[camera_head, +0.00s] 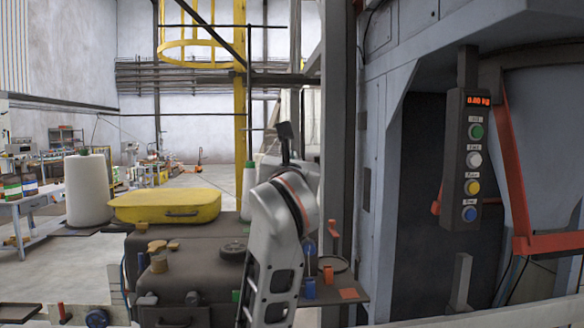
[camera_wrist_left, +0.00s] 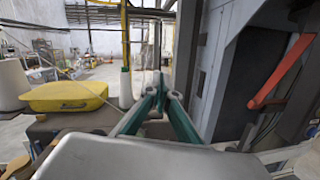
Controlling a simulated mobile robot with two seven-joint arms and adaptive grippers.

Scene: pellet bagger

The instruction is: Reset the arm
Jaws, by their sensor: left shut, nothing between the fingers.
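My left arm rises from the bottom middle of the head view, silver with dark joints. My left gripper (camera_head: 285,130) is at its top, small and dark, pointing away from me past the dark bench. In the left wrist view its two green fingers (camera_wrist_left: 160,85) come together at the tips with nothing between them. It is apart from the control panel (camera_head: 464,160), which hangs to its right with a lit red display and green, white, yellow and blue buttons. My right gripper is not in view.
A yellow case (camera_head: 166,206) and a white spool (camera_head: 88,190) stand left of the arm, with the case also in the left wrist view (camera_wrist_left: 64,96). Dark boxes (camera_head: 190,262) fill the near middle. The grey machine (camera_head: 378,110) with a red bar (camera_head: 510,165) blocks the right.

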